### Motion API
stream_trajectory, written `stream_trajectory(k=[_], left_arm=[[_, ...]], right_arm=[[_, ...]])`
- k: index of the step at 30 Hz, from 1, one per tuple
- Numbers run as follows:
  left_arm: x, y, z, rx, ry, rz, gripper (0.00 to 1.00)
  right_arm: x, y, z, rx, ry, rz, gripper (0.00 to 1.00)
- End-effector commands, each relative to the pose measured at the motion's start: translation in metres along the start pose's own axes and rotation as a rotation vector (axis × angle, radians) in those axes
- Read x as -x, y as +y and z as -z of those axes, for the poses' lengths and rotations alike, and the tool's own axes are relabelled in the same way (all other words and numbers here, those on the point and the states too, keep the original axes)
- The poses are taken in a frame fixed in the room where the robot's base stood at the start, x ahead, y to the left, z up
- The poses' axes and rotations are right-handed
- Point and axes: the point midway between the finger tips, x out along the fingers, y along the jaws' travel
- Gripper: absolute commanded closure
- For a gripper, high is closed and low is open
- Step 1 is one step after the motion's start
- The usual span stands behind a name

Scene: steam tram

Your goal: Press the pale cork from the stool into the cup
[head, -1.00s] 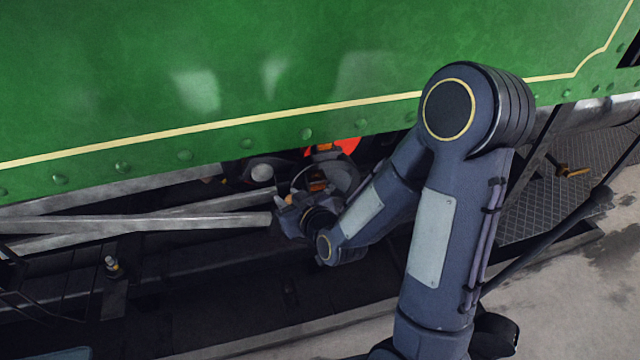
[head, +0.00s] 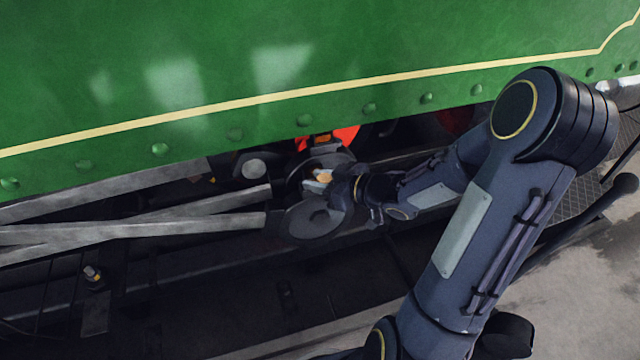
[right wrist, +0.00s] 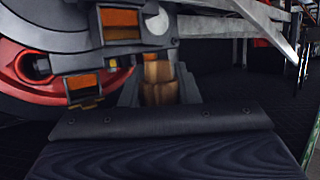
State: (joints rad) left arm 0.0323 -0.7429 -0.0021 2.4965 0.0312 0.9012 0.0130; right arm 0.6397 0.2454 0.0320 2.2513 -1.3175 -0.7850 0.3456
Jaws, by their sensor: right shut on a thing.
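My right gripper (head: 318,182) is shut on the pale cork (head: 325,177), held among the dark running gear under the green tram side. In the right wrist view the tan cork (right wrist: 158,78) sits between the fingertips, its lower end hidden by the gripper body. A round grey disc (head: 308,222) just below the gripper may be the stool's top; I cannot tell for sure. I cannot pick out the cup with certainty. A small round grey fitting (right wrist: 157,20) shows beyond the cork in the wrist view, beside an orange block. My left gripper is not in view.
The green side panel (head: 230,75) overhangs the work space. Grey metal bars (head: 150,228) cross from the left, ending close to the disc. A red wheel (right wrist: 40,65) and orange blocks (right wrist: 120,22) in grey frames stand close beyond the fingers. Dark open space lies below.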

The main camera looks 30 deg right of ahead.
Motion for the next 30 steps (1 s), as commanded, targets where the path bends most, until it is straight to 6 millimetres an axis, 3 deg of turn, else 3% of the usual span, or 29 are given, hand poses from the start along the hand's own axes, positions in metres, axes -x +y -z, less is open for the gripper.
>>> stream_trajectory(k=[30], left_arm=[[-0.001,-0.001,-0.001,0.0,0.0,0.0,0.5]], right_arm=[[-0.061,0.049,0.023,0.001,0.001,0.0,1.0]])
